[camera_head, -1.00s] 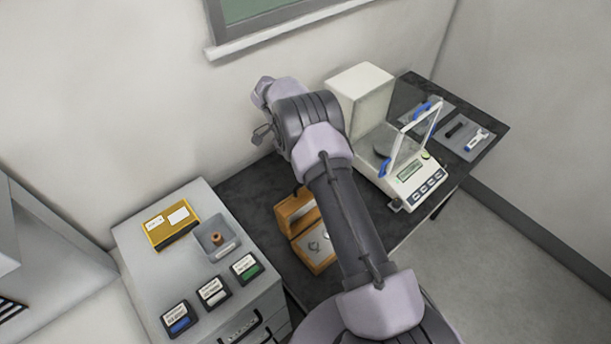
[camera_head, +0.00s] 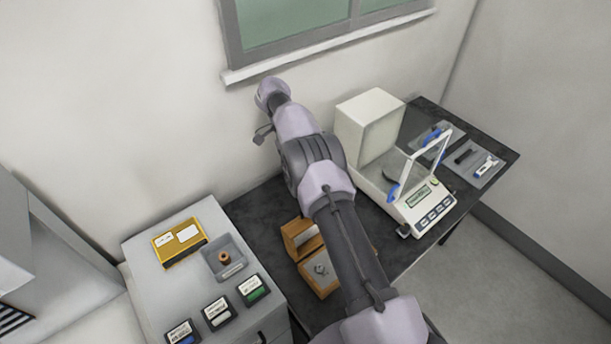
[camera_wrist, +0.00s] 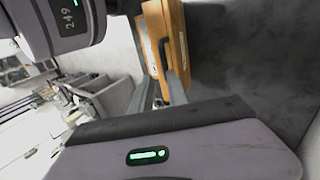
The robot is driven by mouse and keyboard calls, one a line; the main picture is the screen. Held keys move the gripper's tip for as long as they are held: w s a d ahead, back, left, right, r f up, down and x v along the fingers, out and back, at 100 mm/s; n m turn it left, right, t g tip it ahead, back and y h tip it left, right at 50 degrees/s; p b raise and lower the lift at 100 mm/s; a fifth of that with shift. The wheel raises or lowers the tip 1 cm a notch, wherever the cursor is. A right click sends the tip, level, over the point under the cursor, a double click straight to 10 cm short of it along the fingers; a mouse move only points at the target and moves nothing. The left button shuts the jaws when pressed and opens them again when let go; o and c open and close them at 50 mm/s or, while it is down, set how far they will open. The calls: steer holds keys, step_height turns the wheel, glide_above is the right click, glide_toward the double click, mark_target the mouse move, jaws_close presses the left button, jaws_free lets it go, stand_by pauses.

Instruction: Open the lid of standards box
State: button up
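The wooden standards box (camera_head: 318,283) stands on the dark table, left of the balance in the head view. Its lid (camera_head: 300,236) is raised at the back, and small metal pieces show on the light inside. My arm covers part of its right side. In the wrist view, an orange-brown wooden part of the box (camera_wrist: 178,45) shows beyond my gripper (camera_wrist: 154,42). The two grey fingers look apart, with nothing seen held between them. Whether a finger touches the wood is unclear. In the head view the fingers are hidden.
The balance (camera_head: 425,207) with its glass shield stands right of my arm, near it. Trays with small tools (camera_head: 475,162) lie at the far right. The grey cabinet (camera_head: 190,290) at left bears a yellow box (camera_head: 180,243), a grey tray (camera_head: 222,250) and labelled containers (camera_head: 252,288).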

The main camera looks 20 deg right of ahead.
steer(key=shift+w+a+r, duration=0.15)
steer(key=shift+w+r, duration=0.05)
steer(key=shift+r, duration=0.1)
steer(key=shift+c, duration=0.9)
steer(key=shift+w+d+r+n, duration=0.2)
steer(key=shift+r+n, duration=0.1)
steer(key=shift+n, duration=0.7)
jaws_close()
step_height(320, 180, down, 6)
steer(key=s+n+t+y, duration=0.1)
steer(key=n+t, duration=0.1)
steer(key=n, duration=0.6)
steer(key=s+a+n+t+y, duration=0.1)
steer(key=n+t, duration=0.2)
steer(key=n, duration=0.4)
steer(key=shift+s+a+f+n+t+b, duration=0.2)
steer(key=shift+s+n+t+b, duration=0.1)
steer(key=shift+s+n+b, duration=0.1)
steer(key=shift+d+b, duration=0.1)
steer(key=shift+b, duration=0.2)
